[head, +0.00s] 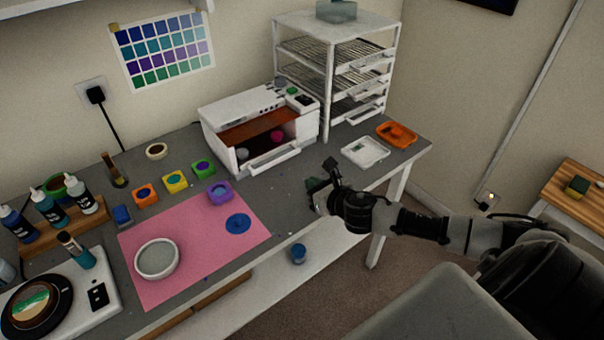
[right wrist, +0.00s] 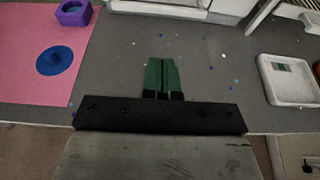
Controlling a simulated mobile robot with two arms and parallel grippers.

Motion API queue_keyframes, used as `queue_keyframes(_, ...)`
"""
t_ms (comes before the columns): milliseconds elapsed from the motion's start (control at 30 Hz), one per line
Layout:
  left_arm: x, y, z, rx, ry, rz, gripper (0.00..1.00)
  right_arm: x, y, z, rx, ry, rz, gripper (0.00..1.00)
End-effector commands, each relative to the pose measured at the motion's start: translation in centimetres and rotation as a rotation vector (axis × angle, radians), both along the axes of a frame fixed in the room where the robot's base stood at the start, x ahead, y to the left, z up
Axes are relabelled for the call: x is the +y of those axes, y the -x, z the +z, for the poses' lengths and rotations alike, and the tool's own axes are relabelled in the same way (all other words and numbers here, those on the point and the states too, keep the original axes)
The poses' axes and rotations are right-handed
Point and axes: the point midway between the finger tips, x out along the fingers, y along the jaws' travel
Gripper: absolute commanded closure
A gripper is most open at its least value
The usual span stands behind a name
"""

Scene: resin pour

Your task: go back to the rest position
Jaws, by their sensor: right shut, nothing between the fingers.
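My right gripper (head: 313,184) is at the front edge of the grey worktable (head: 286,204), with its arm coming in from the right. In the right wrist view its green fingertips (right wrist: 162,75) are together, with nothing between them. They appear over a bare part of the table, between the pink mat (right wrist: 30,85) on the left and a white tray (right wrist: 290,80) on the right. I cannot tell how high above the table they are. My left gripper is not in view.
A white oven-like box (head: 226,117) with its front open and a wire rack (head: 332,75) stand behind the gripper. A white tray (head: 365,151) and orange tray (head: 397,134) lie right. The pink mat (head: 190,268) holds a bowl (head: 157,258). A wooden table (head: 588,178) stands far right.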

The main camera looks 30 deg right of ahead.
Motion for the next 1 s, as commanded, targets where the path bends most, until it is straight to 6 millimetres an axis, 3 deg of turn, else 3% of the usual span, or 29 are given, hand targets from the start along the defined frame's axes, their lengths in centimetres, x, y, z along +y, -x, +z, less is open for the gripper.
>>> queue_keyframes(233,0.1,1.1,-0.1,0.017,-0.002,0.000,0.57,0.2,0.3,0.0,0.003,-0.016,-0.006,1.00)
queue_keyframes(367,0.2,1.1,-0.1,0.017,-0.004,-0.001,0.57,2.3,1.6,-0.8,0.036,-0.213,-0.100,1.00)
queue_keyframes(467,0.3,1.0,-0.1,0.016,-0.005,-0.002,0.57,5.1,4.1,-1.8,0.101,-0.552,-0.287,1.00)
queue_keyframes(600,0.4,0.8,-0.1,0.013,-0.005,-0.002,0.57,8.7,9.5,-3.2,0.222,-1.140,-0.698,1.00)
queue_keyframes(700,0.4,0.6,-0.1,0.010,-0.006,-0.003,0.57,10.2,13.5,-3.8,0.280,-1.469,-1.002,1.00)
queue_keyframes(800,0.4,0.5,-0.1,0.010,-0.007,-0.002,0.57,11.1,16.7,-4.0,0.307,-1.687,-1.251,1.00)
queue_keyframes(1000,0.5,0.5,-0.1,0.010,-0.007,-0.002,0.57,12.4,21.7,-3.9,0.308,-1.956,-1.656,1.00)
